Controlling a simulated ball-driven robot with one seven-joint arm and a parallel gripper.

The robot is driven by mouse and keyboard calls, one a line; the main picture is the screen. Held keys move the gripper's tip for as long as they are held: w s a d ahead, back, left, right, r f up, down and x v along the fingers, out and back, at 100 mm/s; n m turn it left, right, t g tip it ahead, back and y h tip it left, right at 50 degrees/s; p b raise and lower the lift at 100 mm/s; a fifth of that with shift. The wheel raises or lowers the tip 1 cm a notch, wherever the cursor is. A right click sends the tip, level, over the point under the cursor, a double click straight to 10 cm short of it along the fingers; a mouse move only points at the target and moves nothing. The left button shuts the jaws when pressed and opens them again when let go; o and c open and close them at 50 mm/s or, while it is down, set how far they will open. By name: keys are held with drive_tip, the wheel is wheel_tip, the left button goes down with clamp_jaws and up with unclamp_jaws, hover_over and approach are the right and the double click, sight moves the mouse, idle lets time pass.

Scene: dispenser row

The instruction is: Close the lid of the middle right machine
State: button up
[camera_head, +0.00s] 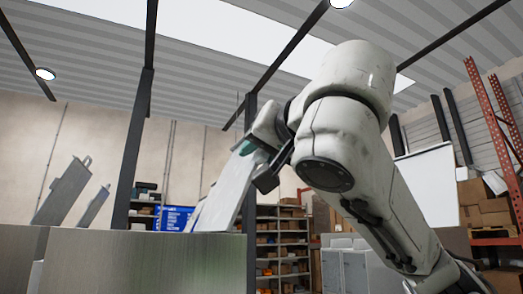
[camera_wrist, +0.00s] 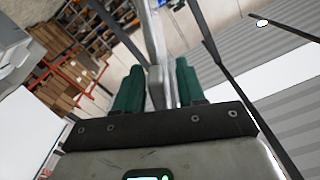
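Brushed metal machines (camera_head: 145,262) stand along the bottom left of the head view. A pale grey lid (camera_head: 226,196) stands raised and tilted over the right part of the row. My gripper (camera_head: 256,160) is at the upper end of this lid. In the wrist view, the green fingers (camera_wrist: 158,88) stand close on both sides of the lid's grey handle and edge (camera_wrist: 155,80), which fill the gap between them. My gripper looks shut on the lid. The lid's hinge and the machine's opening are hidden behind the front metal faces.
Two more raised lids, a large one (camera_head: 64,191) and a narrower one (camera_head: 94,206), tilt up at the left. Shelves with boxes (camera_head: 282,240) and an orange rack (camera_head: 490,130) stand far behind.

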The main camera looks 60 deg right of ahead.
clamp_jaws()
